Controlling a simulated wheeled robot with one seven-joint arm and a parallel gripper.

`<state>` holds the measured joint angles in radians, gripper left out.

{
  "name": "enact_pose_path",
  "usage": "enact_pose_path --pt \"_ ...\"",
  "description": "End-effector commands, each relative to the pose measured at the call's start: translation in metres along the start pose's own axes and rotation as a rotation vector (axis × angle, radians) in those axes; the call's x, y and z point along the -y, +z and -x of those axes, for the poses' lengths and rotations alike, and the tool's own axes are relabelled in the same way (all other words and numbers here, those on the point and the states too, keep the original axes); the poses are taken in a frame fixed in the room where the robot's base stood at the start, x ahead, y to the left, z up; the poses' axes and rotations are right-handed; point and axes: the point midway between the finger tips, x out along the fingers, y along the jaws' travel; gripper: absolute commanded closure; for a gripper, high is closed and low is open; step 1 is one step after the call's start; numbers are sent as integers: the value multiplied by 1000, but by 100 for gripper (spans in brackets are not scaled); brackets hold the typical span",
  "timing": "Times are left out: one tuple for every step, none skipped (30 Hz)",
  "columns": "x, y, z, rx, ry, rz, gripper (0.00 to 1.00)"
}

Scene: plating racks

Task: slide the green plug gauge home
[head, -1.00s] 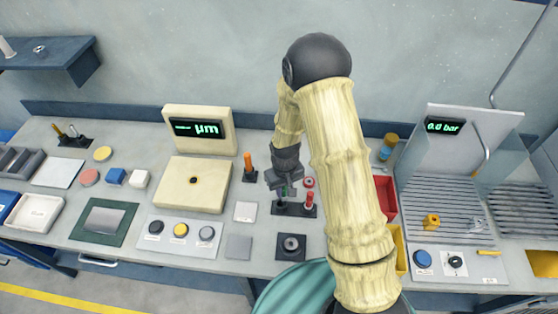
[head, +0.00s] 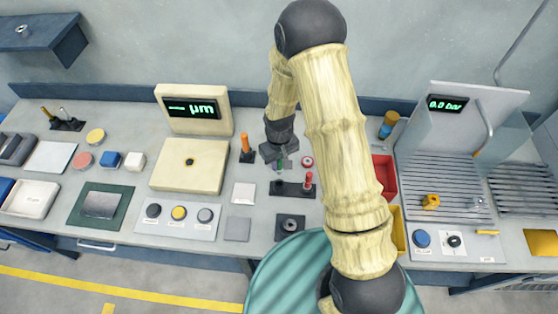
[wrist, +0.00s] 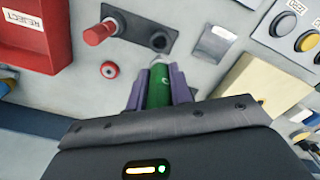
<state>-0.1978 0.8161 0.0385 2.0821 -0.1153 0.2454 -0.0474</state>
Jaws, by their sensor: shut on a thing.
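My gripper (head: 279,163) is shut on the green plug gauge, above and behind the dark two-hole stand (head: 289,189). In the wrist view the green gauge (wrist: 158,86) is clamped between two purple fingers, its far end pointing toward the stand (wrist: 137,31). One hole (wrist: 159,40) of the stand is empty. A red plug gauge (head: 309,179) stands in its other hole and also shows in the wrist view (wrist: 99,33). The green gauge looks apart from the stand. A dark square block with a round bore (head: 290,224) lies in front of the stand.
A red ring (head: 307,162) lies on the bench behind the stand. An orange-handled tool (head: 245,147) stands upright to the left. A red bin (head: 384,178) and a yellow bin stand to the right. A beige gauge with a display (head: 194,108) is at the back left.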

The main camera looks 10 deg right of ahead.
Motion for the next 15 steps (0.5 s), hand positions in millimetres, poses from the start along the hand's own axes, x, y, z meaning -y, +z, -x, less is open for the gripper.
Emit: enact_pose_path --pt "0 0 -8 0 0 0 100" --pt "0 0 -10 0 0 0 100" --pt "0 0 -14 0 0 0 100" --pt "0 0 -16 0 0 0 100" --pt "0 0 -18 0 0 0 100" --pt "0 0 -22 0 0 0 100" --pt "0 0 -24 0 0 0 100" --pt "0 0 -26 0 0 0 100" --pt "0 0 -30 0 0 0 100" --pt "0 0 -32 0 0 0 100" --pt "0 0 -34 0 0 0 100" --pt "0 0 -38 0 0 0 100" --pt "0 0 -40 0 0 0 100" --pt "0 0 -42 0 0 0 100" --pt "0 0 -46 0 0 0 100"
